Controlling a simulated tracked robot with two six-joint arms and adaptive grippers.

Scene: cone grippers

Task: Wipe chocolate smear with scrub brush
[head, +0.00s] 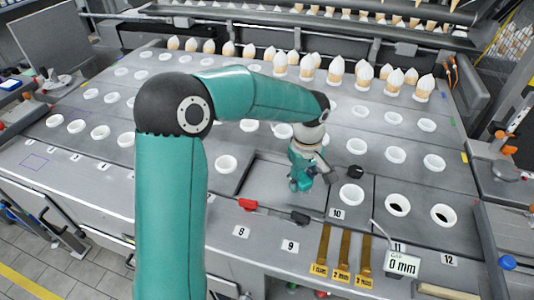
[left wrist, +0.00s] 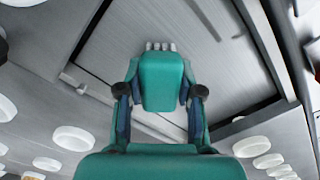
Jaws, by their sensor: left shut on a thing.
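My left gripper (head: 301,178) is over the recessed panel in the middle of the machine top, pointing down. In the left wrist view, its fingers (left wrist: 160,97) are closed on both sides of a teal block with pale bristle-like tips, which looks like the scrub brush (left wrist: 162,80). The bristle end points away from the wrist, toward the grey panel. I cannot tell whether it touches the panel. No chocolate smear can be made out; the gripper and brush hide part of the panel. My right gripper is not in view.
The recessed panel (head: 258,187) has raised edges. White-rimmed holes (head: 225,164) surround it. A red-and-black tool (head: 272,211) lies at its front edge, and a small black item (head: 355,171) sits to the right. Brass strips (head: 344,256) and a gauge (head: 402,264) are in front. Filled cones (head: 335,72) stand behind.

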